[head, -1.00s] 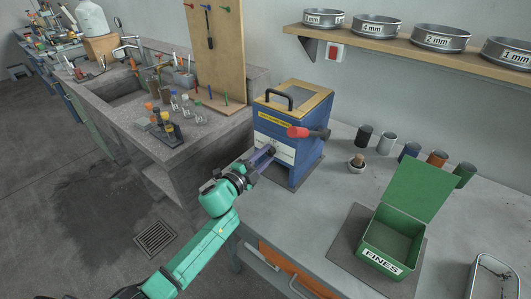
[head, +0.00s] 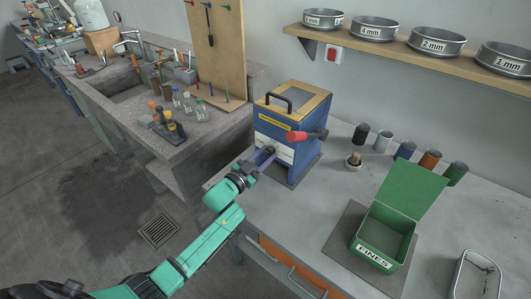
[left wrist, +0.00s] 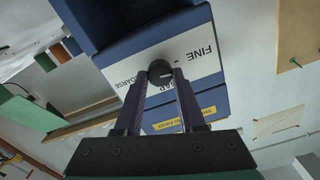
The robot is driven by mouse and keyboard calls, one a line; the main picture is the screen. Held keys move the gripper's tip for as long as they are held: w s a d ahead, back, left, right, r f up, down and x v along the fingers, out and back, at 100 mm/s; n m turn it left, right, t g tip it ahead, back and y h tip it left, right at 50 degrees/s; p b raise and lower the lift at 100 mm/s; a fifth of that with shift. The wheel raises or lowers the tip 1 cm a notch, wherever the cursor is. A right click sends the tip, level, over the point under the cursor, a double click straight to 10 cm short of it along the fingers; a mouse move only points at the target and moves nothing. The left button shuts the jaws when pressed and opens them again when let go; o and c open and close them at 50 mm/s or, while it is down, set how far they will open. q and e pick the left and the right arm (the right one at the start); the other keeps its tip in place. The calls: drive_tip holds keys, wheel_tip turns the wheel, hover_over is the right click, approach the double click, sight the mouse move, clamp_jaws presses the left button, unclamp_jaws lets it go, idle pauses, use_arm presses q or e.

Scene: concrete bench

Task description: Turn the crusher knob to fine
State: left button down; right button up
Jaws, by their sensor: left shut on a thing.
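The blue crusher (head: 285,135) stands on the bench, with a white label plate on its front. In the left wrist view the round black knob (left wrist: 160,72) sits on that plate (left wrist: 195,55). The plate reads FINE on the right and COARSE on the left, with GAP between. A small pale mark shows on the knob; its exact pointing is hard to tell. My left gripper (head: 264,158) is shut on the knob, one finger on each side; it also shows in the left wrist view (left wrist: 161,78). In the head view the knob is mostly hidden by the fingers. My right gripper is not in view.
A red-ended handle (head: 305,135) sticks out of the crusher just right of my gripper. The open green FINES box (head: 372,258) stands farther right on a dark mat. Several jars line the wall. A sink bench (head: 190,150) is at the left.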

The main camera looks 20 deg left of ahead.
use_arm(q)
drive_tip(key=shift+n, duration=0.9)
drive_tip(key=shift+f, duration=0.1)
drive_tip(key=c, duration=0.5)
unclamp_jaws()
drive_tip(key=v, duration=1.4)
drive_tip(key=shift+s+b, duration=0.3)
drive_tip(key=shift+b, duration=0.1)
